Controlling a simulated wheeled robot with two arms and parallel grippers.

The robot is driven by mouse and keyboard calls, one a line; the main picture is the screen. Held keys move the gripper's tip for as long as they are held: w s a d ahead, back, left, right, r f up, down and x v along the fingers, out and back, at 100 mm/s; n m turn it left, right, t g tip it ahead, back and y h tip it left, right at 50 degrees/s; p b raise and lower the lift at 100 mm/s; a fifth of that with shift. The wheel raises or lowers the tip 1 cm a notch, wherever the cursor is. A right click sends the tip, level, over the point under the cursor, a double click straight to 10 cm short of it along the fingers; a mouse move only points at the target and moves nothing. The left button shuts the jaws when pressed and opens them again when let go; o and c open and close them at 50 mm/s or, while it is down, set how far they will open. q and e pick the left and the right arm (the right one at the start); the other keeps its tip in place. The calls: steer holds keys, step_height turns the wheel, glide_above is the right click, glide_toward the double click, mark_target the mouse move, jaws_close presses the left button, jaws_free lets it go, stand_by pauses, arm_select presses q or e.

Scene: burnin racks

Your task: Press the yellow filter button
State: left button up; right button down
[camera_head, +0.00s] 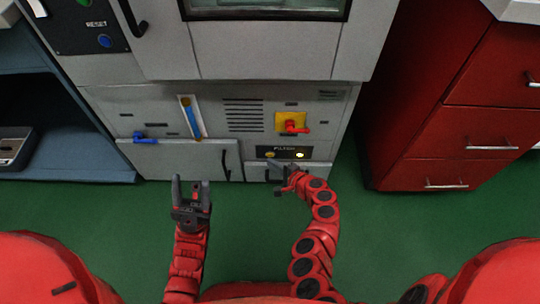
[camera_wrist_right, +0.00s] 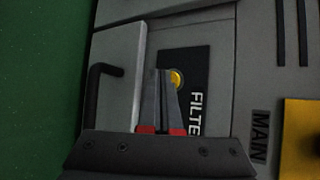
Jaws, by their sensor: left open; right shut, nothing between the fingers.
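The yellow filter button (camera_head: 270,155) sits at the left of a black panel (camera_head: 284,150) low on the grey machine. In the right wrist view the round button (camera_wrist_right: 178,79) is beside the "FILTE" lettering and partly covered by my fingertips. My right gripper (camera_head: 281,178) is shut and empty, just below the panel; its fingertips also show in the right wrist view (camera_wrist_right: 164,76), over the button's left edge. I cannot tell whether they touch it. My left gripper (camera_head: 191,186) is open and empty, in front of the machine's lower left door.
A red handle on a yellow plate (camera_head: 284,120) is above the panel. A black door handle (camera_wrist_right: 98,95) is left of the fingers. Red drawers (camera_head: 440,150) stand to the right; a blue shelf (camera_head: 70,110) is left.

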steer(key=shift+w, duration=0.65)
stand_by(0.6)
steer(key=shift+s, duration=0.8)
steer(key=shift+s, duration=0.15)
